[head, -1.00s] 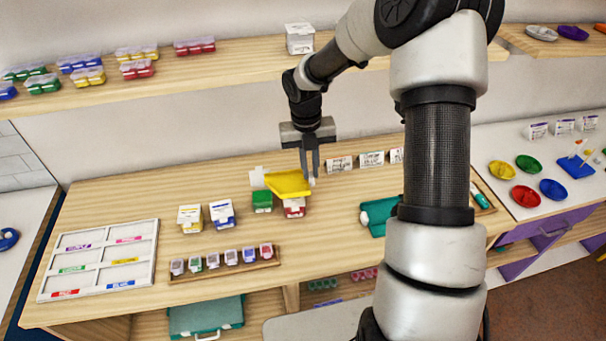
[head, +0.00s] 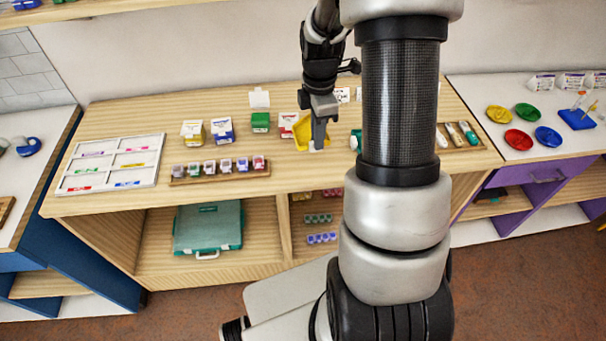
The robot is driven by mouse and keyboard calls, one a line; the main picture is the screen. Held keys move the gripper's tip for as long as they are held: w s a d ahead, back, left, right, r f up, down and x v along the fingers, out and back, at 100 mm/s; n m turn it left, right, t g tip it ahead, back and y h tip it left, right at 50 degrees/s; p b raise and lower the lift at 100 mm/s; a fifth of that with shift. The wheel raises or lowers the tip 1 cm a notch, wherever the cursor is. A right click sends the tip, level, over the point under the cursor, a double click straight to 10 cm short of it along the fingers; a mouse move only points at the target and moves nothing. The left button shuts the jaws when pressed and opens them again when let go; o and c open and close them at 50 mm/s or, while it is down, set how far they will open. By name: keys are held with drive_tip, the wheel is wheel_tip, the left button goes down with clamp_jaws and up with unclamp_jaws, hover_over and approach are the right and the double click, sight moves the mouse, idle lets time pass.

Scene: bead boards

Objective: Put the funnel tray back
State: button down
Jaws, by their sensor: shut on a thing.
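The yellow funnel tray (head: 303,136) is in my gripper (head: 319,141), above the wooden worktop in the middle of the head view. The gripper points down and is shut on the tray's right side. The tray looks steeply tilted, and the gripper hides part of it. I cannot tell the exact gap between tray and worktop. Shallow dishes in yellow (head: 499,115), green (head: 527,111), red (head: 520,139) and blue (head: 549,137) lie on the white counter at the right.
Several small boxes, including a green one (head: 260,122) and a red-and-white one (head: 288,124), stand left of the tray. A rack of small jars (head: 220,170) and a white sorting board (head: 112,164) lie farther left. My arm hides the worktop's right-middle part.

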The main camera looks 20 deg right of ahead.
drive_tip(key=shift+s+m, duration=0.35)
drive_tip(key=shift+m, duration=0.05)
wheel_tip(320, 180, down, 10)
drive_tip(key=shift+s, duration=0.15)
drive_tip(key=shift+f, duration=0.1)
drive_tip(key=shift+f, duration=0.2)
drive_tip(key=c, duration=1.8)
unclamp_jaws()
drive_tip(key=shift+r, duration=0.1)
